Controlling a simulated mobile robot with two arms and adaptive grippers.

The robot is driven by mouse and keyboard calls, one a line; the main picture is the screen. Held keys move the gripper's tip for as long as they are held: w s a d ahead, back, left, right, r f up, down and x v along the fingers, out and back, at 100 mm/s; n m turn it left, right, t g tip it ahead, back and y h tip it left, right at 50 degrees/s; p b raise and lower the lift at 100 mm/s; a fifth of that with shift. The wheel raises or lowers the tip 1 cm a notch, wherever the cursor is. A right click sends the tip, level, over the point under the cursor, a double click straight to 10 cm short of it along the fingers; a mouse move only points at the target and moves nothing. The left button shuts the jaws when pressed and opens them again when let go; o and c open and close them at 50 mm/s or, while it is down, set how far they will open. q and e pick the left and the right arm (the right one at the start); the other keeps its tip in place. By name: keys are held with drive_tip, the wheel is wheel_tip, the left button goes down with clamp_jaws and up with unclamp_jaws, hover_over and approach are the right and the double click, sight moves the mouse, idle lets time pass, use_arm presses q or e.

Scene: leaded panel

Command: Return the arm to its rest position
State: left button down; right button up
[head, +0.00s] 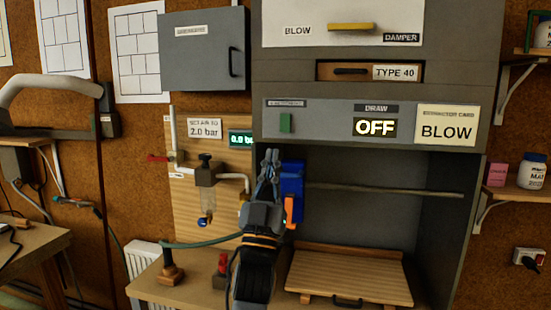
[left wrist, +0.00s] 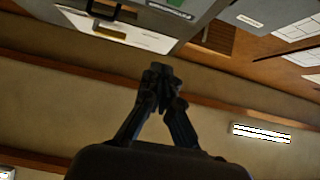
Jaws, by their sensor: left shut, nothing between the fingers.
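My left gripper (head: 269,158) is raised in the middle of the head view, its dark arm coming up from the bottom edge. Its fingers point up and are closed together with nothing between them. It appears in front of the left edge of the grey extraction cabinet (head: 445,215), beside a blue item (head: 291,177) with an orange part. I cannot tell whether it touches either. In the left wrist view, the shut fingertips (left wrist: 158,75) stand against the ceiling and upper wall. My right gripper is not in view.
A slatted wooden board (head: 348,275) lies in the cabinet's opening. A wooden panel (head: 185,215) with a regulator and gauge is left of the gripper. A green hose (head: 205,241) crosses below it. A wooden-handled tool (head: 169,268) and a red item (head: 221,270) stand on the bench.

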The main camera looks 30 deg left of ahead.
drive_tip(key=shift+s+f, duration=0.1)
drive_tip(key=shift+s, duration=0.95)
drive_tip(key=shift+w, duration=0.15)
